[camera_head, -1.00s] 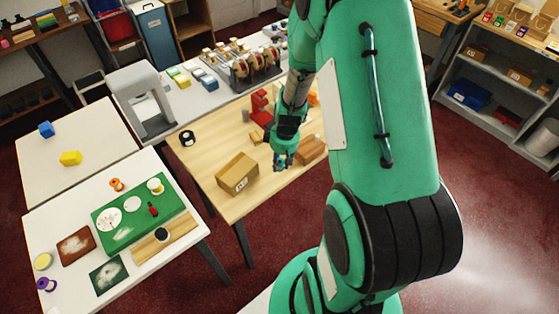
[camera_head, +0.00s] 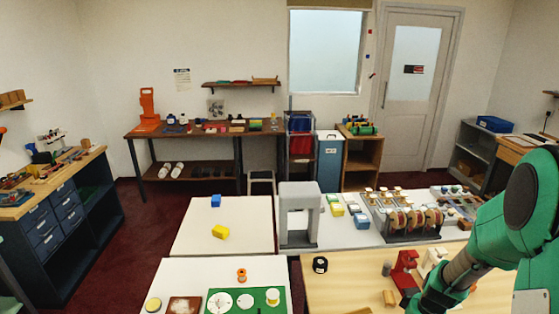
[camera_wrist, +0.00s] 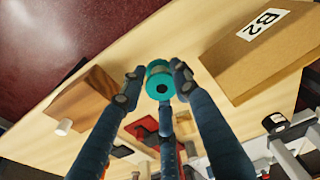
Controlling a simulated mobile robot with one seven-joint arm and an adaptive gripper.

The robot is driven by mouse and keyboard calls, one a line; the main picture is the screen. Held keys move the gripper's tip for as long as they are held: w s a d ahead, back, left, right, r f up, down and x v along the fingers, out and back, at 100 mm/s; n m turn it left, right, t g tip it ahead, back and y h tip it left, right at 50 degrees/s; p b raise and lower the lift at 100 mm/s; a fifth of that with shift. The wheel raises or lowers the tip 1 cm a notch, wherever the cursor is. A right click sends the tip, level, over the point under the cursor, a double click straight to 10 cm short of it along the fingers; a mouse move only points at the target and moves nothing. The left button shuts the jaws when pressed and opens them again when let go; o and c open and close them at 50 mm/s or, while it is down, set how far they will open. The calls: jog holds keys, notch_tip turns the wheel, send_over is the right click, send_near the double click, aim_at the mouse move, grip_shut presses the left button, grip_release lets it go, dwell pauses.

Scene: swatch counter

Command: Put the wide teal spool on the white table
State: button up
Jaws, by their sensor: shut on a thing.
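The wide teal spool (camera_wrist: 160,81) is in the wrist view, its round end with a dark centre hole facing the camera. My gripper (camera_wrist: 158,83) is shut on it, with fingertips on both sides. Both are over the wooden table (camera_wrist: 201,35); the height gap is hard to judge. In the head view, the spool is hidden below the bottom edge. A white table (camera_head: 197,265) with a green mat stands at the lower middle, left of my arm. Another white table top (camera_head: 240,242) behind it bears a blue block and a yellow block.
A cardboard box marked B2 (camera_wrist: 255,50) lies close right of the spool, and a brown wooden block (camera_wrist: 82,98) lies left. In the head view, a grey arch-shaped machine (camera_head: 299,213) and a rack of reels (camera_head: 408,218) stand behind the wooden table.

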jog(key=w+a+r+p, duration=0.1)
jog(key=w+a+r, duration=0.2)
jog(key=w, duration=0.5)
jog(key=shift+a+m+p, duration=0.3)
jog(key=shift+a+m, duration=0.1)
jog(key=shift+m, duration=0.7)
jog(key=w+a+p, duration=0.1)
jog(key=w+a, duration=0.1)
jog(key=a, duration=0.4)
jog(key=w+a+p, duration=0.2)
jog(key=w+a, duration=0.1)
jog(key=a, duration=0.4)
jog(key=w+a+r+p, duration=0.1)
jog(key=w+a, duration=0.1)
jog(key=a, duration=0.4)
jog(key=shift+w+a+r+p, duration=0.1)
jog(key=shift+w+a+p, duration=0.1)
jog(key=shift+a+p, duration=0.2)
jog(key=w+d+r+b, duration=0.1)
jog(key=w+d, duration=0.1)
jog(key=w+d+r+b, duration=0.1)
jog(key=w+d+b, duration=0.1)
jog(key=w+d+r+b, duration=0.1)
jog(key=w+d+b, duration=0.1)
jog(key=d, duration=0.1)
jog(key=shift+w+r, duration=0.15)
jog(key=shift+w, duration=0.15)
